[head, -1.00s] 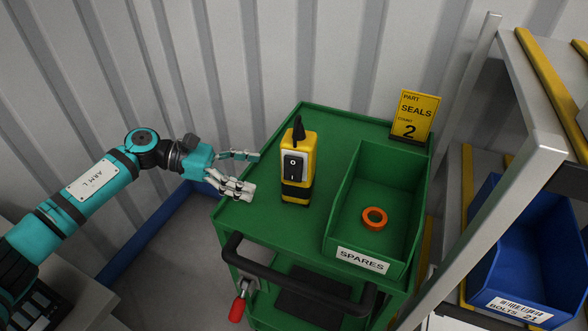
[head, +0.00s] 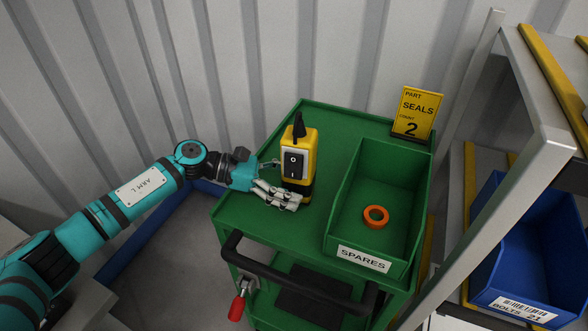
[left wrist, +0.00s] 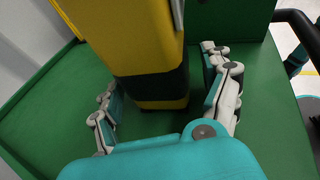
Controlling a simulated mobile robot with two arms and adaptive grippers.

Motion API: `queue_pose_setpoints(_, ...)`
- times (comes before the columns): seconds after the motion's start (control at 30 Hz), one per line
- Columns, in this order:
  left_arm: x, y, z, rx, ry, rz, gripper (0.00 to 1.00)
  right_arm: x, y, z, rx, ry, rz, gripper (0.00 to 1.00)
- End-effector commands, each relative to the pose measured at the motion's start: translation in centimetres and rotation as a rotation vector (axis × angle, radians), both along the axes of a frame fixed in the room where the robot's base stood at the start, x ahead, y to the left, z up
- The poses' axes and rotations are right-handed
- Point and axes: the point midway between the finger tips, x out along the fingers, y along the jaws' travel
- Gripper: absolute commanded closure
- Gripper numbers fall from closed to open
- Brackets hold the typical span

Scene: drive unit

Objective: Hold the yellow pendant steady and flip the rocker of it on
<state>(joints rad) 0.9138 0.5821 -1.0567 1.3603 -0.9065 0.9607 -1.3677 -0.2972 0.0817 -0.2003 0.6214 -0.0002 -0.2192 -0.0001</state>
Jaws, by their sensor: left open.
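The yellow pendant (head: 310,146) stands upright on the green cart top, with a black band near its base and a black tip on top. Its dark rocker (head: 293,161) with a white mark is on a face toward me. My left gripper (head: 282,180) is open around the pendant's lower part. In the left wrist view, the pendant (left wrist: 136,35) stands between the two fingers of the left gripper (left wrist: 165,98), and I see gaps beside its base. The rocker face is mostly out of that view. My right gripper is not in view.
A green spares bin (head: 345,205) holding an orange ring (head: 376,217) stands right of the pendant. A yellow sign (head: 415,115) stands at the back right. A black handle (head: 300,278) crosses the cart's front. A grey shelf with a blue bin (head: 520,262) is at right.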

Motion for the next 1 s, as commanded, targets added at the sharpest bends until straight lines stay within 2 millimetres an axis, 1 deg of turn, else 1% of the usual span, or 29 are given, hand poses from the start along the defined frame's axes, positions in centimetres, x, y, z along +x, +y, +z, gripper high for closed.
queue_pose_setpoints(0.13,0.0,-0.6,-0.19,0.0,-0.001,0.0,0.18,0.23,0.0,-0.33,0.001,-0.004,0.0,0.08)
queue_pose_setpoints(0.4,0.0,-0.7,-0.13,0.0,0.0,0.0,0.18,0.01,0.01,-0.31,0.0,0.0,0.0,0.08)
queue_pose_setpoints(0.43,0.0,-0.7,-0.14,0.0,0.0,0.0,0.2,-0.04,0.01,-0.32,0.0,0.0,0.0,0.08)
queue_pose_setpoints(0.7,-0.01,-0.7,-0.15,0.0,0.0,0.0,0.55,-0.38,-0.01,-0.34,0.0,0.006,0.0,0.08)
queue_pose_setpoints(0.77,-0.01,-0.69,-0.16,0.0,0.0,0.0,0.6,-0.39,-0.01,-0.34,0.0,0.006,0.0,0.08)
queue_pose_setpoints(0.9,-0.01,-0.68,-0.17,0.0,0.0,0.0,0.61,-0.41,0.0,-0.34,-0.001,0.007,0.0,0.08)
queue_pose_setpoints(1.0,-0.01,-0.68,-0.17,0.0,0.0,0.0,0.61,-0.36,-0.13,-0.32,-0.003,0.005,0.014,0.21)
